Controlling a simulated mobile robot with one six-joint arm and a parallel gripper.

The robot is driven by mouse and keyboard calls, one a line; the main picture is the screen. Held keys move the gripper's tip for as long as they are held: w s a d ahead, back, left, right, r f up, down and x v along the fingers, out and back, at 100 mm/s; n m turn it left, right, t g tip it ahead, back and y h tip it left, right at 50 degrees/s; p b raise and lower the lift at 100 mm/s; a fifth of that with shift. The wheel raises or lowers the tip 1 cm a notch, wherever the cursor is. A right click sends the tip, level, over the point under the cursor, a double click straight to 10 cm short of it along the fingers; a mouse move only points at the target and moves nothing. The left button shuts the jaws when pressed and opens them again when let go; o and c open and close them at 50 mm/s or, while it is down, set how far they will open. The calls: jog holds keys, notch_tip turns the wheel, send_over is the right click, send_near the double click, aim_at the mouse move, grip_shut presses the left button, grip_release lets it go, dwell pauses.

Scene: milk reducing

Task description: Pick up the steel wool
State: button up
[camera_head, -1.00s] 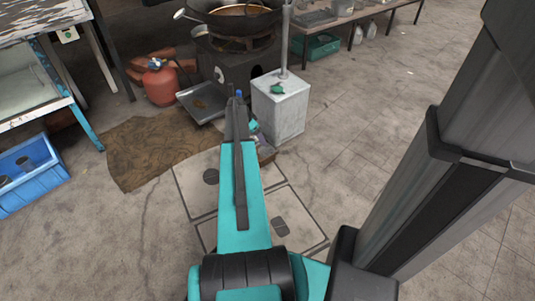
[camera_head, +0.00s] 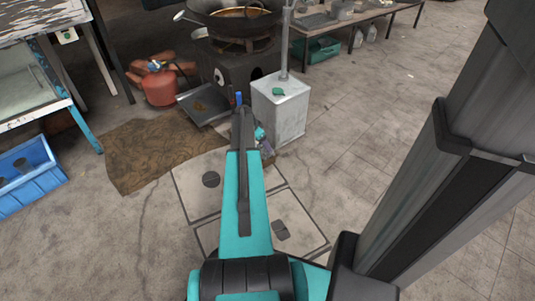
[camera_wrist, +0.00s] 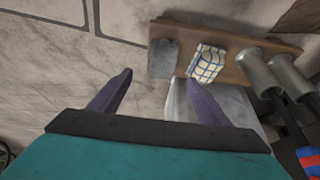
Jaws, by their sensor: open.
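In the wrist view a flat grey pad (camera_wrist: 163,58), which looks like the steel wool, lies at the left end of a brown wooden board (camera_wrist: 228,42). My gripper (camera_wrist: 160,79) shows two purple fingers spread wide, with nothing between them. The pad is beyond the fingertips and apart from them, nearer the right finger in the picture. In the head view my arm hides most of my gripper, and I cannot make out the pad there.
In the head view a pale metal box (camera_head: 281,116) with a green object (camera_head: 278,91) on top stands beside the stove (camera_head: 232,72). Floor at right is open.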

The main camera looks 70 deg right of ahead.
aim_at(265, 150)
jog(key=shift+x, duration=1.45)
jog(key=shift+b, duration=0.3)
jog(key=shift+w+b+x, duration=0.2)
jog(key=shift+b+x, duration=0.9)
jog(key=shift+x, duration=0.65)
jog(key=shift+b+x, duration=0.35)
jog(key=shift+x, duration=0.6)
jog(key=shift+c, duration=0.4)
jog(key=c, duration=1.1)
